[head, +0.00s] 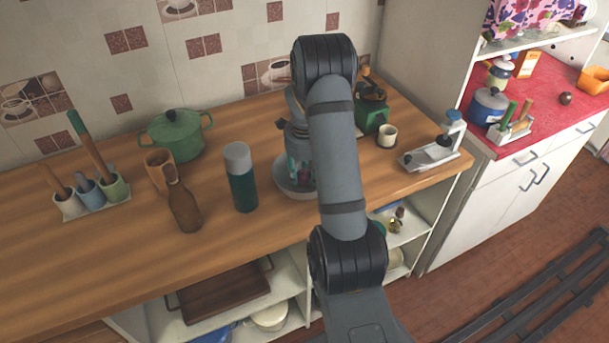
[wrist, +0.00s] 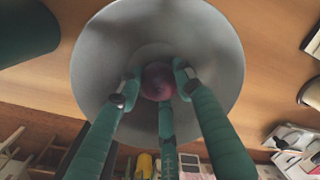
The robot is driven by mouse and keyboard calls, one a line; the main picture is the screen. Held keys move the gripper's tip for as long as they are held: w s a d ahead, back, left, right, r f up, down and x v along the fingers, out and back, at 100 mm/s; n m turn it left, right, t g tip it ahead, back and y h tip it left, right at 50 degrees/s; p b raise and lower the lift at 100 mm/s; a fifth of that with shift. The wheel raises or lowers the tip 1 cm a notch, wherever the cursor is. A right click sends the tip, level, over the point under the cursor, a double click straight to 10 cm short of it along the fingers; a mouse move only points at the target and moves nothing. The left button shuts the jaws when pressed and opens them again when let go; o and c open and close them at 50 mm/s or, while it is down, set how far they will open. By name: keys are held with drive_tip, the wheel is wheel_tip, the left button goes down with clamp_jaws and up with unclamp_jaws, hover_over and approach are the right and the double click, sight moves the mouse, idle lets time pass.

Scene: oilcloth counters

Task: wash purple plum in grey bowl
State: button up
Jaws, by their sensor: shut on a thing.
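The grey bowl (head: 284,190) stands on the wooden counter, partly hidden behind my arm in the head view. It fills the middle of the wrist view (wrist: 205,45). The purple plum (wrist: 157,82) shows there against the bowl's inside, between my gripper's (wrist: 160,90) three green fingers. My gripper (head: 299,180) is shut on the plum and points down over the bowl in the head view. The plum itself is hidden in the head view. I cannot tell whether it touches the bowl's bottom.
A small cup (head: 387,136), a green grinder (head: 370,112) and a grey metal device (head: 432,155) stand to the right. The counter's front left is clear.

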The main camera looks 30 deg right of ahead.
sight(305, 172)
drive_tip(key=shift+r+p, duration=2.6)
drive_tip(key=shift+r, duration=1.95)
drive_tip(key=shift+c, duration=0.2)
wheel_tip(305, 172, up, 4)
drive_tip(key=shift+p, duration=1.15)
